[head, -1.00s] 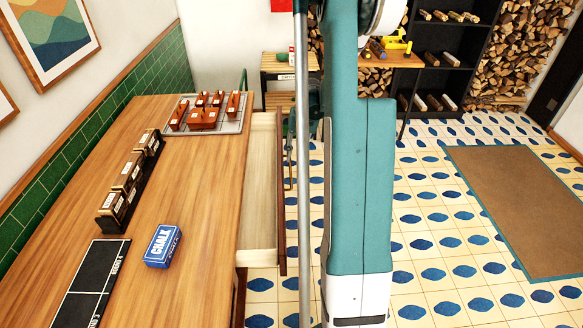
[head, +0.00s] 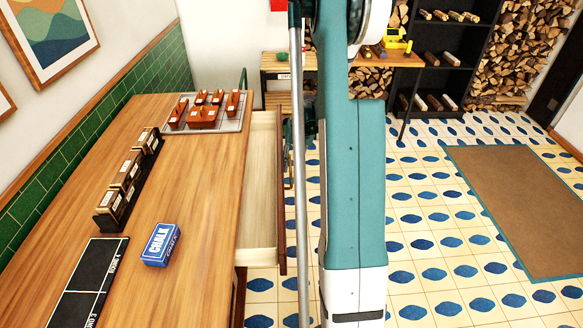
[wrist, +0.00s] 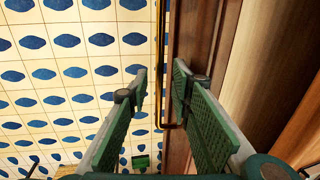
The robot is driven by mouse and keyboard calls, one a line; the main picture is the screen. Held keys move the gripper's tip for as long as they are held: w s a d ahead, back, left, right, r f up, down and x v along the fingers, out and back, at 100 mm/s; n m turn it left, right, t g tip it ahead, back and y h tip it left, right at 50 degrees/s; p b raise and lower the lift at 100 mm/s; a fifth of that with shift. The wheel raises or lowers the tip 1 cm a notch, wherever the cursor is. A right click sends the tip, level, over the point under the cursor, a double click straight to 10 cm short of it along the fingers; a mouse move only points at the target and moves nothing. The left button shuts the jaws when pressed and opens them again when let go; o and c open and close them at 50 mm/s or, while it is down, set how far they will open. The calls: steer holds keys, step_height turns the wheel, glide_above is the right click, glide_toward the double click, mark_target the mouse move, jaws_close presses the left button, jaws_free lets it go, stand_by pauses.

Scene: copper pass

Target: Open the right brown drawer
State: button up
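The brown drawer (head: 263,190) stands pulled out from the right side of the wooden table in the head view, its pale, empty-looking inside showing. In the wrist view its brown front (wrist: 205,35) runs up the right of centre, with a long brass handle (wrist: 160,60) along it. My gripper (wrist: 160,80) is open, its two green-padded fingers apart. The handle shows in the gap between them; the right finger overlaps the drawer front in the picture. I cannot tell whether either finger touches the handle. In the head view my arm hides most of the gripper.
The wooden table (head: 190,215) carries a blue chalk box (head: 160,245), a black board (head: 85,285), a dark rack (head: 128,180) and a tray (head: 237,124) of orange pieces. The patterned floor (head: 430,220) right of my arm is clear, with a brown mat (head: 520,210) on it.

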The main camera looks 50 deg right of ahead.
steer(key=shift+f, duration=0.4)
jaws_close()
steer(key=s+d, duration=1.7)
steer(key=shift+b, duration=0.45)
steer(key=shift+s, duration=0.1)
jaws_free()
